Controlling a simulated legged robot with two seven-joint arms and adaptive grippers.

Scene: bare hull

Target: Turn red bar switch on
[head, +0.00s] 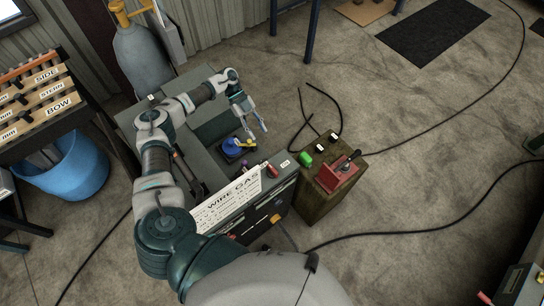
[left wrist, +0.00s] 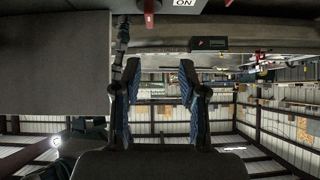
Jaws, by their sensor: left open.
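The red bar switch (head: 272,171) is a small red bar on the top front edge of a grey machine (head: 225,205), beside a small white label (head: 285,163). In the left wrist view a red bar (left wrist: 149,8) shows at the top edge, left of a white "ON" label (left wrist: 184,3). My left gripper (head: 257,135) is above the machine, behind the red bar and apart from it. Its two fingers (left wrist: 158,70) are spread with nothing between them. My right gripper is not in view.
A blue round part (head: 235,147) with a yellow piece sits close to my left gripper. A wooden box (head: 325,200) with a red lever unit (head: 338,174) stands right of the machine. A gas cylinder (head: 143,55) stands behind. Cables cross the floor at right.

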